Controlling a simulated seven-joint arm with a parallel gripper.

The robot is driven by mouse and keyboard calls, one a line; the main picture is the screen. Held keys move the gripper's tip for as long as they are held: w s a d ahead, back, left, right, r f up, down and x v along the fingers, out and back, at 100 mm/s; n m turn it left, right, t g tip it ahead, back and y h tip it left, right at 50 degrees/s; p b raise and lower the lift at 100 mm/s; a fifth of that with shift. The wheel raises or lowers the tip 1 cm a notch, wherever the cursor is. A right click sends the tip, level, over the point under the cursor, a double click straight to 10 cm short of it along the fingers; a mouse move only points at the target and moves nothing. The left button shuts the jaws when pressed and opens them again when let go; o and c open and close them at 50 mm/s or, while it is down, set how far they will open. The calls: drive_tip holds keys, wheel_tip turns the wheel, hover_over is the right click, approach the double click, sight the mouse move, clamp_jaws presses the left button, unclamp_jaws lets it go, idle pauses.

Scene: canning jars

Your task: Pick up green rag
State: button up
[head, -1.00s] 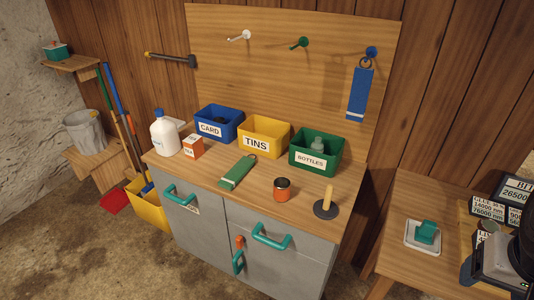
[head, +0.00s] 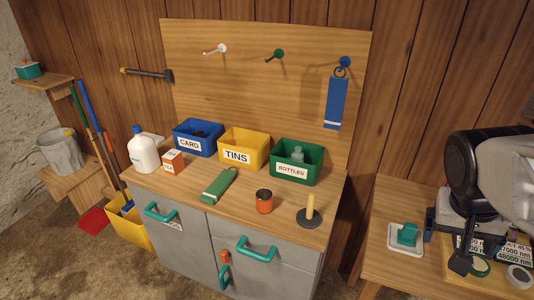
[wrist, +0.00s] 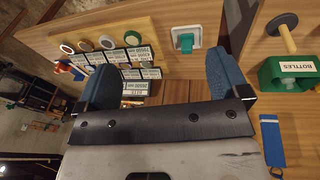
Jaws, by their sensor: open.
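The green rag (head: 218,186) lies flat on the wooden top of the grey cabinet, in front of the bins. It is a long strip with a pale band near its lower end. My gripper (head: 445,244) is over the right-hand table, far to the right of the rag, empty and open. In the wrist view, its two blue-padded fingers (wrist: 166,72) stand wide apart with nothing between them. The rag does not show in the wrist view.
Blue, yellow and green bins (head: 295,161) stand behind the rag. An orange jar (head: 264,202) and a peg on a dark base (head: 309,214) are to its right; a white jug (head: 144,153) and box are left. A blue rag (head: 334,103) hangs above.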

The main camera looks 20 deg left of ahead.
drive_tip(key=w+a+f+t+h, duration=0.2)
drive_tip(key=w+a+f+h, duration=0.15)
drive_tip(key=w+a, duration=0.75)
drive_tip(key=w+a+f+t+h, duration=0.2)
drive_tip(key=w+a+f, duration=0.2)
drive_tip(key=w+a, duration=0.8)
drive_tip(key=w+a+f+t, duration=0.1)
drive_tip(key=a+f+t, duration=0.25)
drive_tip(key=a, duration=0.55)
drive_tip(key=w+a+f+t, duration=0.15)
drive_tip(key=a+f, duration=0.35)
drive_tip(key=a, duration=0.5)
drive_tip(key=s+a+f+t+y, duration=0.1)
drive_tip(key=s+a+f, duration=0.1)
drive_tip(key=a, duration=0.4)
drive_tip(key=s+a+f+t+y, duration=0.1)
drive_tip(key=s+a+f+t, duration=0.1)
drive_tip(key=a+f, duration=0.3)
drive_tip(key=s+a+f+t+y, duration=0.2)
drive_tip(key=a+f, duration=0.2)
drive_tip(key=a, duration=0.3)
drive_tip(key=shift+s+a+f, duration=0.15)
drive_tip(key=shift+s+a, duration=0.05)
drive_tip(key=shift+s, duration=0.1)
drive_tip(key=s+a+f+t+y, duration=0.2)
drive_tip(key=s+a+f+y, duration=0.1)
drive_tip(key=s+a+f, duration=0.4)
drive_tip(key=shift+a+n, duration=0.4)
drive_tip(key=shift+a, duration=0.1)
